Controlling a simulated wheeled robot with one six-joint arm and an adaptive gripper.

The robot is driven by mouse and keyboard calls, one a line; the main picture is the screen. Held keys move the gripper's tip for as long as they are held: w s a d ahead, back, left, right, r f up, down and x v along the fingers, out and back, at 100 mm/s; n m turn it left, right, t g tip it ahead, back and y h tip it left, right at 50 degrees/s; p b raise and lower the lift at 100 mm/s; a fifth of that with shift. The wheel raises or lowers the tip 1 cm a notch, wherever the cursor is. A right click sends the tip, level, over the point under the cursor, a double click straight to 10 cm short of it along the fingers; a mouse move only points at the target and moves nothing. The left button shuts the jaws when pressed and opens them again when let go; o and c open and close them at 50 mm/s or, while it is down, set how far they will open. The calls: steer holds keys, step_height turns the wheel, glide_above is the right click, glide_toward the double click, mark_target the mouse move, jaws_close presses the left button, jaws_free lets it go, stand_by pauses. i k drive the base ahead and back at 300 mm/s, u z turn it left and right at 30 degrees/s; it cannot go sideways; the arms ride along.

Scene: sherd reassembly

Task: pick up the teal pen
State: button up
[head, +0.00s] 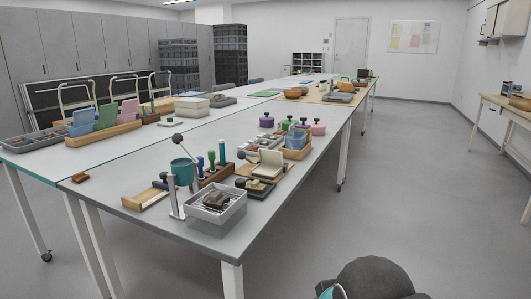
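I cannot pick out the teal pen for certain. Several thin upright items, some of them teal (152,107), stand in a small wooden holder (150,118) on the far part of the left table; they are too small to tell apart. Nearer, a teal upright tool (222,153) stands in a wooden rack (216,174) beside a blue and a green one. My gripper is not in view; only a dark rounded part of my own arm shows at the bottom right.
The near table (110,200) carries a grey bin (215,217), a wooden tray (146,200) and jars with purple, green and pink tops. A wooden rack (103,135) with coloured folders stands at the left. The grey floor (420,180) right of the tables is clear.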

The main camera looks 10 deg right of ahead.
mark_target(221, 142)
steer(key=z, duration=1.6)
steer(key=i, duration=1.35)
steer(key=u, duration=1.2)
